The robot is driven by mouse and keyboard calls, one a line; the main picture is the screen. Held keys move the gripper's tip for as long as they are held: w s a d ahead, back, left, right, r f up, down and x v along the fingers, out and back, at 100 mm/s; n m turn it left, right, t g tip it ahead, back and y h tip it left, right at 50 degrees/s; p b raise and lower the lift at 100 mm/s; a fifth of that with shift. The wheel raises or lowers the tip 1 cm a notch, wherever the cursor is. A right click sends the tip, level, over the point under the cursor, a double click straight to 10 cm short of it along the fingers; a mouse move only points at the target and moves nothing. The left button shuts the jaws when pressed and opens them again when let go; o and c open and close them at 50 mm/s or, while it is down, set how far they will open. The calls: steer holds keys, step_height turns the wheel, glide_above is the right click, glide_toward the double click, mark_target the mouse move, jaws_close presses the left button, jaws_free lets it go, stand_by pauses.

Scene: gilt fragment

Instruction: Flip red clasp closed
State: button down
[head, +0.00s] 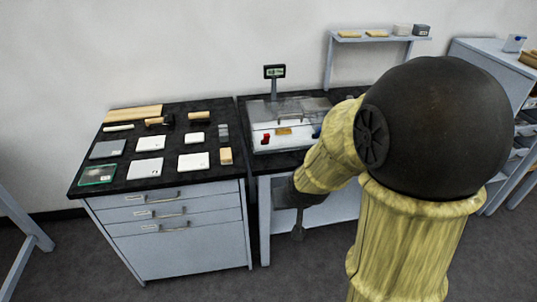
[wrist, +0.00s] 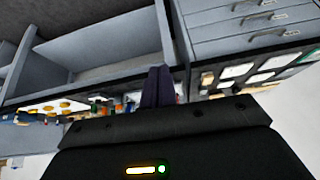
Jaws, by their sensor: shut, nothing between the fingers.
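A clear-lidded case (head: 264,149) with a handle (head: 289,118) on top stands on the dark bench at the centre. The small red clasp (head: 265,138) is at its front left; it is too small to tell its position.
A drawer cabinet (head: 185,235) at left carries several white pads, wooden blocks and a green-edged tray (head: 97,174). A small display (head: 274,72) on a post stands behind the case. A raised shelf (head: 378,38) is at the back right. Open floor (head: 200,290) lies in front.

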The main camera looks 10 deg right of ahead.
steer(key=w+f+t+b, duration=0.7)
steer(key=w+t+b, duration=0.2)
steer(key=b, duration=0.3)
steer(key=w+f+t+b, duration=0.7)
steer(key=w+t+b, duration=0.2)
steer(key=b, duration=0.3)
steer(key=shift+w+t, duration=0.4)
steer(key=shift+w, duration=0.4)
steer(key=shift+w+r, duration=0.1)
glide_toward(267, 137)
steer(key=x, duration=0.7)
steer(key=shift+a, duration=0.1)
